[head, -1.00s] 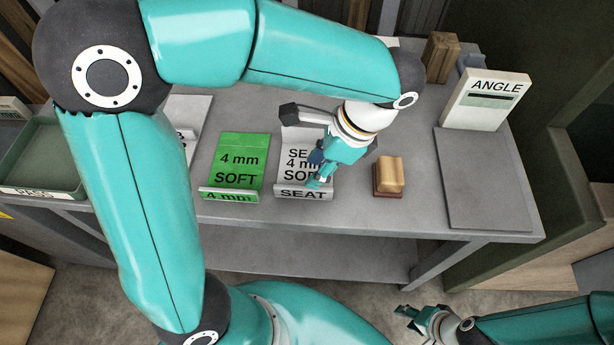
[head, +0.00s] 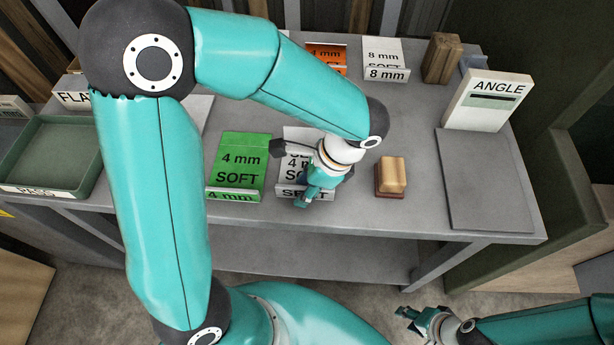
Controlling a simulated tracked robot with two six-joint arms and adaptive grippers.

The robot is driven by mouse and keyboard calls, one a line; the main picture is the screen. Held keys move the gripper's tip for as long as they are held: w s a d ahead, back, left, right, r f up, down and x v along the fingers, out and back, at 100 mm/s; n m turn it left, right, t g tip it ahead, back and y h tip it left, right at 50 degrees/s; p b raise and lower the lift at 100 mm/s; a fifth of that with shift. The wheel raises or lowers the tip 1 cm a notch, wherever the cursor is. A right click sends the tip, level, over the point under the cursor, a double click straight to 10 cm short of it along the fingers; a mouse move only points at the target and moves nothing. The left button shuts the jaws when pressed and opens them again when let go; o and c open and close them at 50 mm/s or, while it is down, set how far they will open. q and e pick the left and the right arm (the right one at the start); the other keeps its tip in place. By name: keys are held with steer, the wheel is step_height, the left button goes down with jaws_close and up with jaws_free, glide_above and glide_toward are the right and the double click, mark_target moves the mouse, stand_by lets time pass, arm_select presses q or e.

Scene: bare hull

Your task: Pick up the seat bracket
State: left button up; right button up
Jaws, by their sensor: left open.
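A light grey holder lettered SEAT, 4 mm, SOFT (head: 296,134) lies near the front edge of the bench, with a raised front lip. My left gripper (head: 303,197) is over it, pointing down, open, and covers much of its lettering and part of its lip. I cannot make out a separate seat bracket; the gripper and wrist hide the middle of the holder. I cannot tell whether the fingers touch anything. My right gripper (head: 408,318) is low at the bottom right, in front of the bench and away from the holder.
A green 4 mm SOFT holder (head: 240,160) lies close on the left. A tan block on a brown base (head: 391,177) stands to the right. Farther right are a grey plate (head: 485,180) and the ANGLE box (head: 487,102). A green PASS tray (head: 50,155) is far left.

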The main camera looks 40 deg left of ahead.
arm_select(q)
jaws_close()
steer(key=shift+r, duration=0.1)
stand_by(0.3)
